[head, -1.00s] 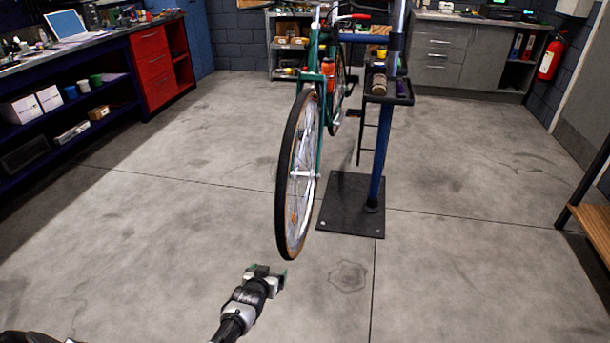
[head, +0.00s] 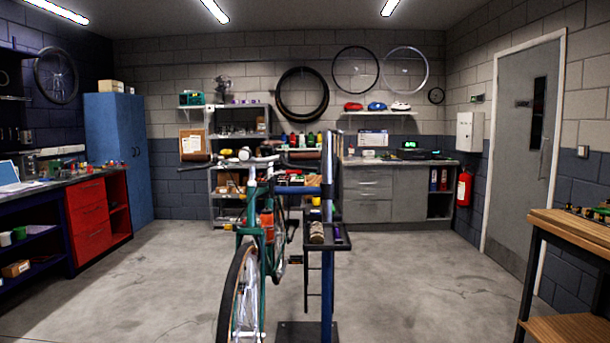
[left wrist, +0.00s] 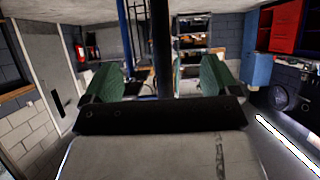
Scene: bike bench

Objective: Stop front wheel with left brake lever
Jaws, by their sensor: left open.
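The green bicycle (head: 246,215) hangs in the repair stand (head: 327,220), its front towards me. Its front wheel (head: 229,295) is at the bottom centre of the head view, its lower part cut off. The handlebar (head: 232,162) spans above it with a grip at each end. My right gripper is in neither view.
A tool tray (head: 328,241) sits on the stand just right of the bicycle. A wooden-topped bench (head: 575,228) stands at the right and a red drawer unit (head: 88,219) at the left. Floor (head: 420,275) is clear on both sides of the bicycle.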

